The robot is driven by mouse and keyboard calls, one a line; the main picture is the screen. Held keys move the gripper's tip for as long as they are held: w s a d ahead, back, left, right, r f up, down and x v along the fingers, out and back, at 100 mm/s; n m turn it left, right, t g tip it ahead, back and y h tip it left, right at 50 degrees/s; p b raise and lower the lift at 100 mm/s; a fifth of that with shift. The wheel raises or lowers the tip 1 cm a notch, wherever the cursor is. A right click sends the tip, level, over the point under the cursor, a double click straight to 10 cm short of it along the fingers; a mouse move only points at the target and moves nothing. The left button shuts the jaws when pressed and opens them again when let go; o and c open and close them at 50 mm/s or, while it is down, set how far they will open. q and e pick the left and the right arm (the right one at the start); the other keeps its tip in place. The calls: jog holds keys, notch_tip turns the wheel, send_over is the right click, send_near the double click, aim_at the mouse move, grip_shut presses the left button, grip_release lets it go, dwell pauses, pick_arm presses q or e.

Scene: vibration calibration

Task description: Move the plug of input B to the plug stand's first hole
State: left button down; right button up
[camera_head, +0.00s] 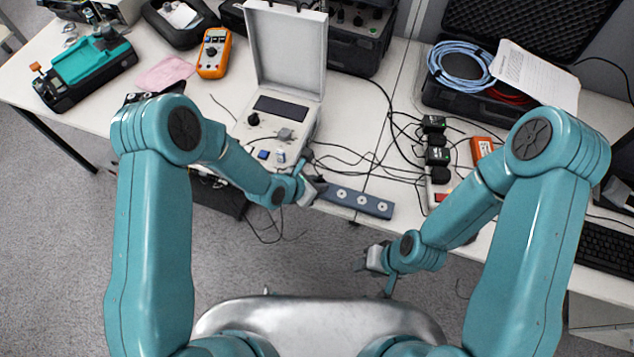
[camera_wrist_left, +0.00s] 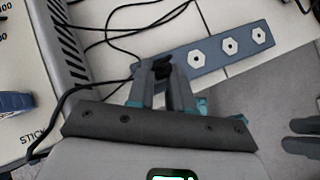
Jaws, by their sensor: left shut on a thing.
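The plug stand (camera_head: 351,197) is a blue-grey bar near the table's front edge. Three white holes show on it, also in the left wrist view (camera_wrist_left: 213,52). My left gripper (camera_head: 319,187) is at the stand's left end. In the left wrist view its fingers (camera_wrist_left: 163,82) are shut on a small black plug (camera_wrist_left: 162,67), which has a black cable. The fingers hide the stand's end below the plug, so I cannot tell whether the plug sits in a hole.
An open white instrument case (camera_head: 284,45) stands left of the stand. Black cables (camera_head: 352,160) run across the table behind it. Black adapters (camera_head: 437,140) on a power strip, an orange box (camera_head: 481,148) and a case with blue cable (camera_head: 461,62) are at right.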

pick_arm(q)
jog(key=shift+f, duration=0.1)
dwell(0.5)
jog(key=c, duration=0.9)
grip_release()
jog(key=shift+c, duration=0.2)
jog(key=shift+s+a+r+p, duration=0.25)
jog(key=shift+a+r+p, duration=0.15)
jog(key=shift+r, duration=0.15)
jog(key=p+v, duration=0.2)
jog(key=v, duration=0.1)
jog(key=shift+s+a+r, duration=0.15)
jog(key=shift+s+r, duration=0.05)
